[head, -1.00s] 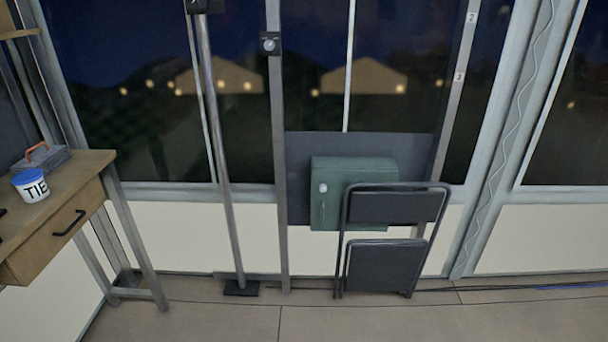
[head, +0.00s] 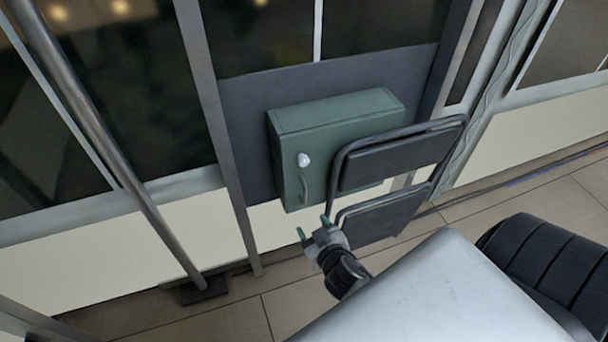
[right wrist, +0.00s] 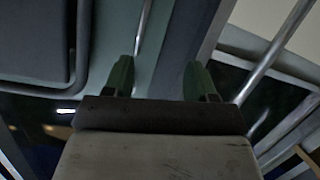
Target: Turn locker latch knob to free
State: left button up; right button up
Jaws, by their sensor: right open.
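The green locker (head: 335,140) is mounted on a dark panel. Its white round latch knob (head: 303,160) is on the front face toward the left, above a grey bar handle (head: 304,188). My right gripper (head: 313,226) is open and empty, below the handle and knob in the head view and apart from the knob. In the right wrist view, the two green-tipped fingers of my right gripper (right wrist: 161,80) are spread with nothing between them. I cannot make out the knob in that view. My left gripper is not in view.
A folded black chair (head: 395,160) leans in front of the locker's right part, close beside my right gripper. A grey upright post (head: 222,140) stands left of the locker. A slanted metal pole (head: 115,160) on a black foot stands further left.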

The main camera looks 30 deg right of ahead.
aim_at(304, 163)
notch_tip(304, 163, up, 10)
jog(key=w+d+t+h+b, duration=0.1)
jog(key=d+t, duration=0.2)
jog(key=x, duration=0.5)
jog(key=p+x, duration=0.1)
jog(key=x, duration=0.4)
jog(key=shift+w+r, duration=0.2)
jog(key=shift+w, duration=0.2)
jog(key=c, duration=0.9)
